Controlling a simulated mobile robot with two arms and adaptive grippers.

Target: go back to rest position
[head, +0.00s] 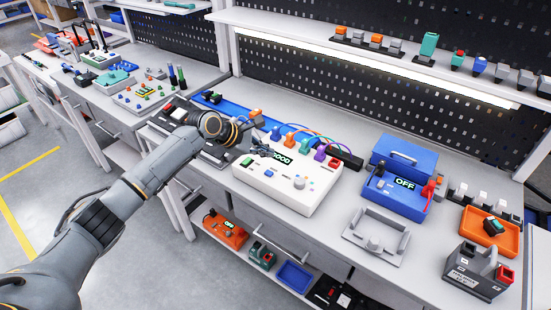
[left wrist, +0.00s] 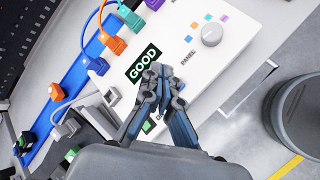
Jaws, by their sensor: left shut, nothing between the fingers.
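My left arm reaches in from the left in the head view. Its gripper (head: 260,150) is over the left side of a white panel box (head: 301,199). In the left wrist view the two fingers of the gripper (left wrist: 165,72) are together with nothing between them. The white panel (left wrist: 185,20) lies beyond them, and its small screen (left wrist: 142,62) reads GOOD. I cannot tell whether the fingertips touch the panel. My right gripper is not in view.
A blue box (head: 398,190) with a screen reading OFF stands right of the panel. A grey bracket (head: 376,240), an orange tray (head: 491,232) and a dark grey unit (head: 475,273) are further right. Colored plugs with cables line the panel's back edge. A shelf runs above the bench.

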